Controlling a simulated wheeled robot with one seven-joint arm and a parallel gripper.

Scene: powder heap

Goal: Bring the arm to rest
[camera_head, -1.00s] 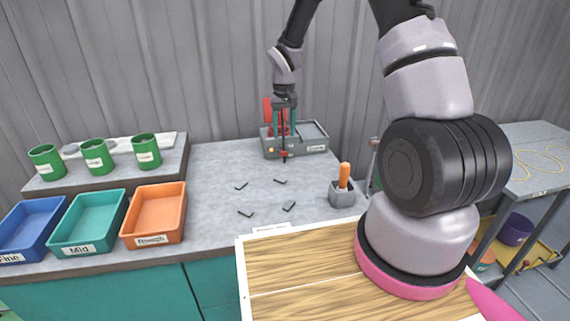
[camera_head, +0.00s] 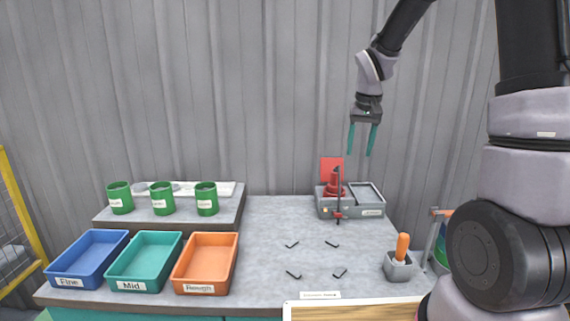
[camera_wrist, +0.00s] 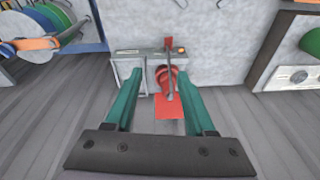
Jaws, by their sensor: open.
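My gripper (camera_head: 362,139) hangs from my arm with its two green fingers pointing down and apart. It is open and empty, in the air above the back right of the grey worktop (camera_head: 275,250). Below it stands a grey device with a red part (camera_head: 338,187) and an upright dark lever. In the wrist view my gripper (camera_wrist: 161,106) shows both fingers spread, with the device (camera_wrist: 130,68) between and beyond them. Nothing touches the fingers.
Blue (camera_head: 87,257), teal (camera_head: 146,261) and orange (camera_head: 206,262) trays stand at the left front. Three green cups (camera_head: 163,199) stand on a raised shelf behind. An orange-handled tool sits in a grey holder (camera_head: 399,268). Several small black corner marks lie mid-worktop. The air beside my gripper is clear.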

